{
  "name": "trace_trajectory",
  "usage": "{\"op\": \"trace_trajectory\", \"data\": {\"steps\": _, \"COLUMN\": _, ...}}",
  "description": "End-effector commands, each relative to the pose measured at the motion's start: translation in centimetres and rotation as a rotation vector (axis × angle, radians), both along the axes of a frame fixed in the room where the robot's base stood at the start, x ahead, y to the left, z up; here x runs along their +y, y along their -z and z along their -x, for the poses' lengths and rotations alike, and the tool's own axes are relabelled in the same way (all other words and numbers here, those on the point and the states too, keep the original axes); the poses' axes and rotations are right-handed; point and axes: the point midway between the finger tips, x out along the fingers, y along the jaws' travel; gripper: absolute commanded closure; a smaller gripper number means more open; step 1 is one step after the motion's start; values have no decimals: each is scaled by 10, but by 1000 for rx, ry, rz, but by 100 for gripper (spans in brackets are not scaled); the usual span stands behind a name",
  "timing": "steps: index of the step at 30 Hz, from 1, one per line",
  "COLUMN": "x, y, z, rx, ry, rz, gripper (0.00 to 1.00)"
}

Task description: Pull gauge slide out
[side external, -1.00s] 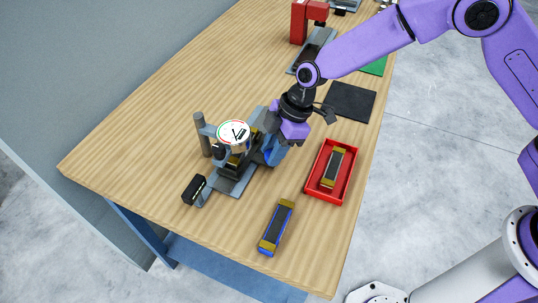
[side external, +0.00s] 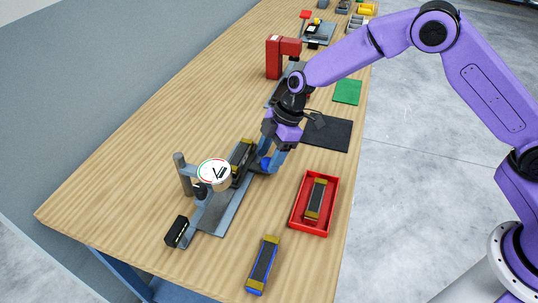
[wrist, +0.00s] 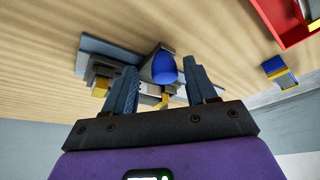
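The dial gauge (side external: 214,173) stands on a post above a long grey gauge base (side external: 214,214). A black block with brass-coloured ends (side external: 242,155) sits on the slide, clear of the dial on its far side. My gripper (side external: 267,158) is low at the far end of the slide. In the wrist view, my gripper (wrist: 160,68) has its two fingers either side of a blue, rounded handle (wrist: 165,68) with a grey part beside it. The fingers stand apart, and whether both press on the handle cannot be seen.
A red tray (side external: 295,221) holding a similar block is at the right. A blue-sided block (side external: 263,265) lies in front of it. A black box (side external: 176,231) is at the base's near end. A black mat (side external: 330,133) and a red stand (side external: 274,58) lie beyond.

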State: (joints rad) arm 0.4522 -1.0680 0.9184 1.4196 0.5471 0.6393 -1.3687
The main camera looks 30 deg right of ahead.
Motion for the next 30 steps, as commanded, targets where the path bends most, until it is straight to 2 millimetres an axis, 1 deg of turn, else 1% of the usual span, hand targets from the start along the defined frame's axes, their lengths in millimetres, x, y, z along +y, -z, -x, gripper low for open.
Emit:
{"op": "trace_trajectory", "data": {"steps": 6, "x": 0, "y": -2, "z": 1, "rx": 1, "ry": -2, "rz": 0, "gripper": 44}}
{"op": "trace_trajectory", "data": {"steps": 8, "x": -1, "y": -6, "z": 1, "rx": 1, "ry": -1, "rz": -1, "gripper": 44}}
{"op": "trace_trajectory", "data": {"steps": 11, "x": -6, "y": -19, "z": 1, "rx": -1, "ry": -2, "rz": -1, "gripper": 44}}
{"op": "trace_trajectory", "data": {"steps": 24, "x": -41, "y": -103, "z": 0, "rx": -3, "ry": 0, "rz": -2, "gripper": 44}}
{"op": "trace_trajectory", "data": {"steps": 30, "x": -56, "y": -137, "z": 0, "rx": -3, "ry": 0, "rz": -1, "gripper": 44}}
